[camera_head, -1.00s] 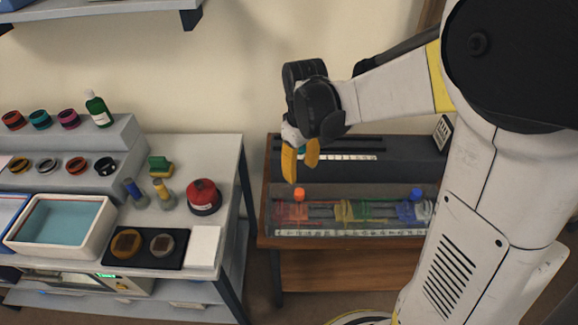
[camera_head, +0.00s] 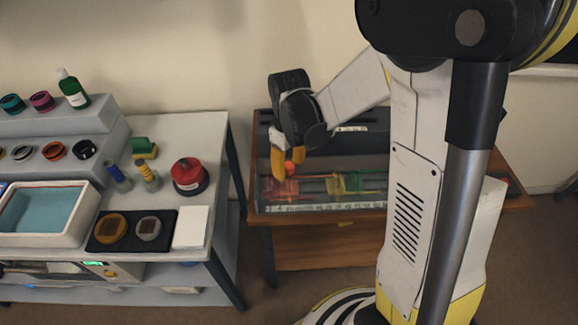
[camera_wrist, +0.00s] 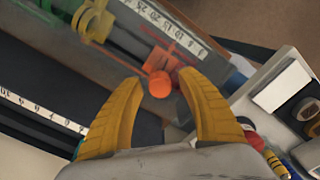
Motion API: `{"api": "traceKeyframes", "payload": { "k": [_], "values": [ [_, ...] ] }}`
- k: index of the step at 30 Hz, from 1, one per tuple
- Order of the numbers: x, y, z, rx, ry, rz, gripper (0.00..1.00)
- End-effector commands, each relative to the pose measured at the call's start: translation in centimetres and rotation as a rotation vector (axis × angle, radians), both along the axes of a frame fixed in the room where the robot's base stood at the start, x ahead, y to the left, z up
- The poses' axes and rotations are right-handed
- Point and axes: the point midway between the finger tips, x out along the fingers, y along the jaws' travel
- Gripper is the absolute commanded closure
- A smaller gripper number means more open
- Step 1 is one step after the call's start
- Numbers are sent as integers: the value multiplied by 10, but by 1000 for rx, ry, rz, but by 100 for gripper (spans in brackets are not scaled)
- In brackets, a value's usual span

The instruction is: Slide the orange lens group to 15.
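The orange lens group is a translucent red-orange frame (camera_head: 277,188) with a round orange knob (camera_head: 291,169), at the left end of the bench rail. In the wrist view the knob (camera_wrist: 159,84) shows between the fingertips, with red frame bars (camera_wrist: 170,43) beyond it. My gripper (camera_head: 288,168) is open, its yellow fingers pointing down at the knob, one on each side in the wrist view. Whether they touch the knob cannot be told. A white number scale (camera_head: 325,207) runs along the front; its 5 to 25 marks show in the wrist view (camera_wrist: 158,16).
A yellow-green group (camera_head: 350,183) stands to the right on the same rail. A second number strip (camera_wrist: 40,110) lies on the rear block. The left table holds a red-topped jar (camera_head: 188,176), a white tray (camera_head: 45,240) and a black mat (camera_head: 165,231). My body hides the bench's right part.

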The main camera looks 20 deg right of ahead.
Motion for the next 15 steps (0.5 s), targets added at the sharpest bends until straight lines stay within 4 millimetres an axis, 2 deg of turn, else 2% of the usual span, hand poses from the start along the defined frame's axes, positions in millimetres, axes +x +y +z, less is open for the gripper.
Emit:
{"api": "traceKeyframes", "payload": {
  "k": [1,3,4,9,15],
  "values": [
    [0,0,0,0,0,0,72],
    [0,0,0,0,0,0,93],
    [0,0,0,0,0,0,100],
    [-1,-3,0,0,0,-1,100],
    [-8,-25,0,0,0,-3,100]
  ]
}}
